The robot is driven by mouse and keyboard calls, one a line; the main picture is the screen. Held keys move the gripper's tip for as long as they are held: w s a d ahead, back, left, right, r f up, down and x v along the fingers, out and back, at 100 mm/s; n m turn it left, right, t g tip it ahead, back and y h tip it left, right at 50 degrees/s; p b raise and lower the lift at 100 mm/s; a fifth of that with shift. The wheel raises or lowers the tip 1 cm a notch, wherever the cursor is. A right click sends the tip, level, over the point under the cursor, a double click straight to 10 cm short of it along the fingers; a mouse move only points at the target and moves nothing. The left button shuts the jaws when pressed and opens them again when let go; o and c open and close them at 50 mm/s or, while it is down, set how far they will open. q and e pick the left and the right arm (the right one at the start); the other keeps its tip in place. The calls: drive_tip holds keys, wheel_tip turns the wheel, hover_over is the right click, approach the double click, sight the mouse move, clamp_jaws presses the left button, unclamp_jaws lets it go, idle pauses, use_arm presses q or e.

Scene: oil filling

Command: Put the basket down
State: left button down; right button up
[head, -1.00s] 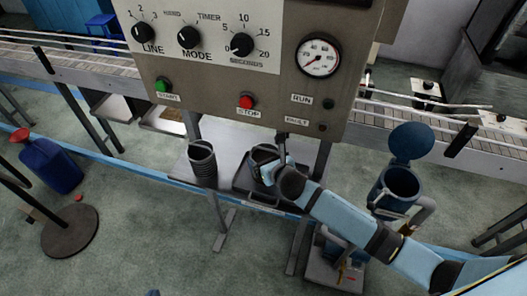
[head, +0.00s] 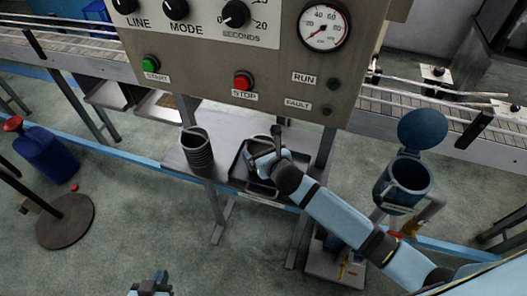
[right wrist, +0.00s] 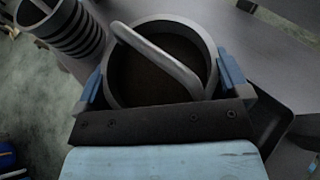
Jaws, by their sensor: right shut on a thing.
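The basket is a round, dark container with a thick grey handle (right wrist: 155,55) arching over its mouth in the right wrist view. In the head view the basket (head: 258,147) is partly hidden by my right gripper (head: 272,160). The blue fingers of the right gripper (right wrist: 160,80) are shut on its two sides. It is over a black square tray (head: 238,176) on the metal table below the control panel; I cannot tell whether its base touches. My left gripper (head: 150,286) is small at the bottom edge, away from the table, and its jaw opening is unclear.
A stack of ribbed dark containers (head: 197,153) stands on the table (head: 180,155) just left of the tray. The control panel (head: 200,60) hangs above. A lidded blue pot (head: 405,185) is at right. A blue jug (head: 48,158) stands on the floor at left.

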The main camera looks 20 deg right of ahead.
drive_tip(key=shift+f, duration=0.1)
drive_tip(key=o, duration=0.7)
drive_tip(key=shift+f, duration=0.1)
drive_tip(key=shift+o, duration=0.3)
